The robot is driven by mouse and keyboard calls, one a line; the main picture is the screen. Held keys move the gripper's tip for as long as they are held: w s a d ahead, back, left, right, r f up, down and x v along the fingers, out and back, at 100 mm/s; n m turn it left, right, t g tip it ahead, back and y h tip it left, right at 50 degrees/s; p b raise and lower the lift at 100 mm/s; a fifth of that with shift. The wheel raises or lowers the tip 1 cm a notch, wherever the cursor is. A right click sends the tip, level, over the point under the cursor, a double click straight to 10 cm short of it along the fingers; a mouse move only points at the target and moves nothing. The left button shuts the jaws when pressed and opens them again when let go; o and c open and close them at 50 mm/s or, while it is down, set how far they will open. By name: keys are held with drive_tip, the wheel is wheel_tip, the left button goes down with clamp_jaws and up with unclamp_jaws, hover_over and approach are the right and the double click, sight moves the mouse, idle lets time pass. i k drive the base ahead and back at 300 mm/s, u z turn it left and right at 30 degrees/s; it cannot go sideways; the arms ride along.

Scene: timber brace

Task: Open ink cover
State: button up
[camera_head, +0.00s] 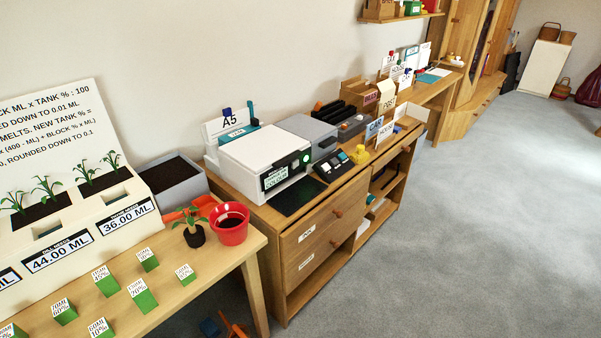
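A white printer (262,151) stands on the near end of the wooden cabinet (335,222). Its top looks closed. A dark panel with small lights is at its front right corner, and a label (275,178) reading "COLOUR" is on its front. A dark flat tray or mat (297,197) lies in front of it. I cannot tell which part of the printer is the ink cover; no open flap shows. My gripper is not in view.
A black device (334,166), a yellow object (361,154) and a grey machine (307,132) stand near the printer. The left table (180,262) holds planters, green blocks and a red pot (230,226). Grey carpet (480,220) is clear to the right.

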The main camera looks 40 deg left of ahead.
sight(322, 136)
drive_tip(key=z, duration=0.85)
drive_tip(key=i, duration=0.1)
drive_tip(key=u, duration=2.9)
drive_tip(key=i, duration=0.6)
drive_tip(key=z, duration=0.15)
drive_tip(key=k, duration=0.6)
drive_tip(key=u, duration=0.1)
